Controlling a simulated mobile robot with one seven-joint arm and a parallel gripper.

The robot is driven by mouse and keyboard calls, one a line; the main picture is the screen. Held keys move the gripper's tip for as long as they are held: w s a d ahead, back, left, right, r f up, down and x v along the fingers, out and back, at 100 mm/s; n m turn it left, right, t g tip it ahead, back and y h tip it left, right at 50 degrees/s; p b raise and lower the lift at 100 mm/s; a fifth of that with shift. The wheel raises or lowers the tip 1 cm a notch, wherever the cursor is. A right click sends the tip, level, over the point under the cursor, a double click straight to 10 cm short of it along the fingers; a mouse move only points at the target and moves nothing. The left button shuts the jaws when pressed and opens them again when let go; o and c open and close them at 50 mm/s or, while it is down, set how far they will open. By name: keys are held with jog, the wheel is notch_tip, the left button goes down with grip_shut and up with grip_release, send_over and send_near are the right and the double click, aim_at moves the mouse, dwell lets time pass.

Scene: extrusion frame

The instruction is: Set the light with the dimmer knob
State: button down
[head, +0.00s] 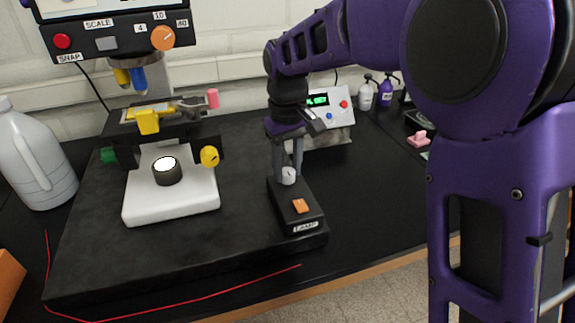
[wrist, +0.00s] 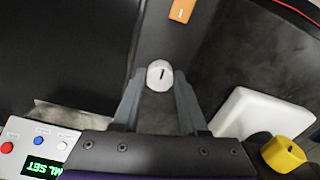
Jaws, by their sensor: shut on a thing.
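The dimmer knob (head: 289,176) is a small white knob with a dark pointer mark. It stands on the black lamp box (head: 308,216), behind an orange rocker switch (head: 301,206) and a LAMP label. My gripper (head: 288,170) reaches down from above with its fingers on either side of the knob, shut on it. In the wrist view the knob (wrist: 160,75) sits between the fingertips, its dark mark near upright in the picture. The microscope's round light (head: 167,164) glows white on the white base (head: 170,200).
A yellow focus knob (head: 209,156) and the microscope stage stand left of my gripper. A box with a green display (head: 329,108) stands behind it. A red cord (head: 180,310) runs along the front. A white jug (head: 38,155) is at the far left.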

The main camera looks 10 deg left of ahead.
aim_at(287, 171)
jog(key=shift+c, duration=2.2)
grip_release()
notch_tip(287, 171, up, 18)
jog(key=p, duration=0.2)
jog(key=shift+f, duration=0.25)
